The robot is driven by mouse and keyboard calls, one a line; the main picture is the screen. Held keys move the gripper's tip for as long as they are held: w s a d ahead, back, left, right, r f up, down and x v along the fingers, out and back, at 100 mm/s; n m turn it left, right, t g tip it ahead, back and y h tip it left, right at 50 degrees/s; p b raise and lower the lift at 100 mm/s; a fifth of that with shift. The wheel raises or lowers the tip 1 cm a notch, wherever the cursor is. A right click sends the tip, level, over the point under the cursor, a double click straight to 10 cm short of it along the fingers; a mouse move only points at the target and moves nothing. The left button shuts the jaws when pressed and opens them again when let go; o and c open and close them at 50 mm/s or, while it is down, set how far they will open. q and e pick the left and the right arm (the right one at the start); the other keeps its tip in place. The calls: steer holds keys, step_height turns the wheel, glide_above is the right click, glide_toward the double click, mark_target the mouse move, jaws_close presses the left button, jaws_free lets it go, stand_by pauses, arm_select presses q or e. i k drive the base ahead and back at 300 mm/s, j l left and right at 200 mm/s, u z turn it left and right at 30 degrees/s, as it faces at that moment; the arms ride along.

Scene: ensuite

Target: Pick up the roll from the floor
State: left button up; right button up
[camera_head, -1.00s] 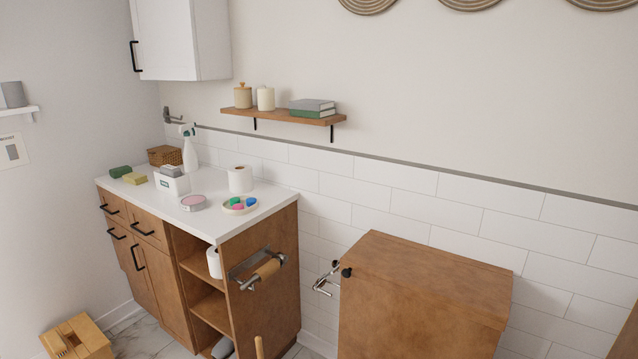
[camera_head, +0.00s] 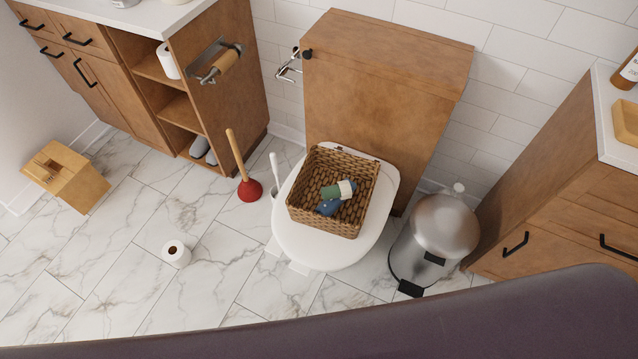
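A white toilet paper roll (camera_head: 176,254) with a brown core stands on the marble-tiled floor, left of the toilet and in front of the wooden cabinet. Nothing touches it, and bare tile lies around it. Neither of my grippers shows in the head view.
The toilet (camera_head: 318,250) has a wicker basket (camera_head: 298,201) on its lid. A red plunger (camera_head: 249,190) and a white brush stand beside it. A steel bin (camera_head: 434,244) is to the right, a wooden box (camera_head: 66,178) at the left. Open floor surrounds the roll.

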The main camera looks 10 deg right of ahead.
mark_target(174, 253)
steer(key=u, duration=1.35)
